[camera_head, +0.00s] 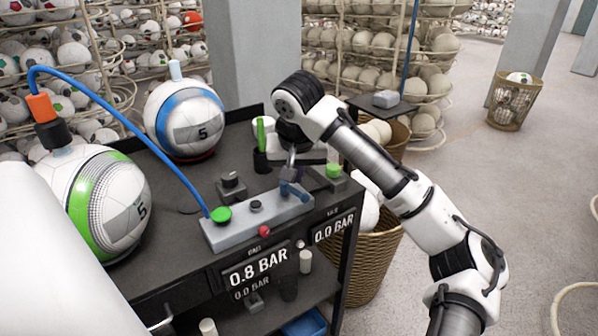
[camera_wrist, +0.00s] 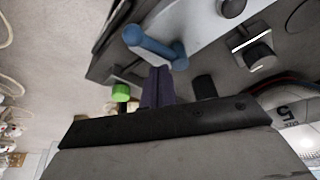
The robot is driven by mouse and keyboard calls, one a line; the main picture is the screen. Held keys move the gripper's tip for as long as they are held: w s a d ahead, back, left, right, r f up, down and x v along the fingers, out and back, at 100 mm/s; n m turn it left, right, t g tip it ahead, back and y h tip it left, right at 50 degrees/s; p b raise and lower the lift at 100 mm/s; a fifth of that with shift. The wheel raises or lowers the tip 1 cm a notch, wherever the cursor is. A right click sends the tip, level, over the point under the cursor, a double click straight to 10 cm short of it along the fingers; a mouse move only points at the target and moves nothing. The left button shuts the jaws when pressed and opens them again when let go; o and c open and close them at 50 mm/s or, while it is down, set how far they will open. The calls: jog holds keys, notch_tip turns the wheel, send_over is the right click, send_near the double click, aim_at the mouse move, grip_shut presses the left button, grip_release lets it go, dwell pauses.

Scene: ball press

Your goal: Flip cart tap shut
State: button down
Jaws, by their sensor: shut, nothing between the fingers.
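The cart tap (camera_head: 294,191) is a blue lever at the right end of a long grey block (camera_head: 250,226) on the dark cart top. In the wrist view the blue tap (camera_wrist: 155,45) lies just beyond my fingertips, its arm slanting toward upper left. My gripper (camera_head: 289,174) is shut and empty, pointing down right above the tap. Its dark fingers (camera_wrist: 158,75) show close together in the wrist view, near the tap's right end. I cannot tell whether they touch it.
A green-banded ball (camera_head: 100,205) with a blue hose and a blue-banded ball (camera_head: 185,118) stand on the cart. A green button (camera_head: 221,214), a red knob (camera_head: 264,231) and a black knob (camera_head: 231,180) are left of the tap. A display (camera_head: 258,269) reads 0.8 BAR.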

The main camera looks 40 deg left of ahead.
notch_tip(320, 180, up, 12)
jog(key=shift+f+p, duration=0.15)
jog(key=shift+p, duration=0.25)
dwell(0.5)
dwell(0.4)
